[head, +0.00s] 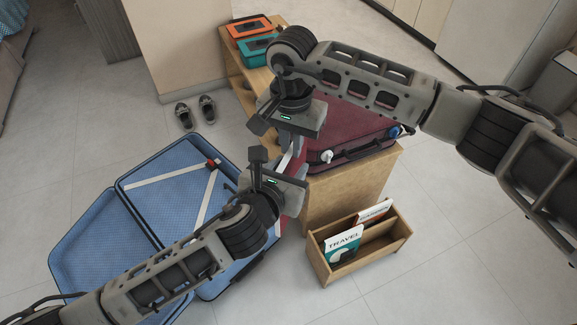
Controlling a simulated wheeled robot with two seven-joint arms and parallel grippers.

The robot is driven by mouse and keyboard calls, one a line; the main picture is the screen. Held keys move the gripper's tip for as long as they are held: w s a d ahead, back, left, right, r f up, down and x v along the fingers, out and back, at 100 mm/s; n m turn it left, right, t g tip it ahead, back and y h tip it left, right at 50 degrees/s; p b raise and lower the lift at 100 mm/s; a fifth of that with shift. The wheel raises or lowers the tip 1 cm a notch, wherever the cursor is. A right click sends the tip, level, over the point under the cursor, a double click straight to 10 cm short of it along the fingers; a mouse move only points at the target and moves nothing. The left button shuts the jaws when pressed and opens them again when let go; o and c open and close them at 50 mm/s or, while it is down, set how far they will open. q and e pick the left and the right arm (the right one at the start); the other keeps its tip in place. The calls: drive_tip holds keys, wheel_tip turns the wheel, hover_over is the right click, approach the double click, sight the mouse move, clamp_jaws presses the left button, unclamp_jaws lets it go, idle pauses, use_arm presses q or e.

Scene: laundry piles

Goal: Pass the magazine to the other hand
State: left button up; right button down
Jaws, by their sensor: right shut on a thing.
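My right gripper (278,134) reaches in from the upper right, above the edge of the maroon suitcase, and is shut on a magazine. Only a thin pale sliver of the magazine (285,161) shows between the two grippers; the rest is hidden by them. My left gripper (272,164) comes up from the lower left and faces the right one, very close to the magazine. Its fingers are partly hidden, so I cannot tell whether it is open or touches the magazine.
A wooden rack (363,258) on the floor holds a TRAVEL magazine (342,246) and another magazine (374,212). The maroon suitcase (345,128) lies on a wooden cabinet (352,193). An open blue suitcase (155,215) lies at left. Shoes (196,112) stand near the wall.

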use_arm(q)
clamp_jaws()
drive_tip(key=shift+d, duration=0.1)
use_arm(e)
drive_tip(key=shift+a, duration=0.1)
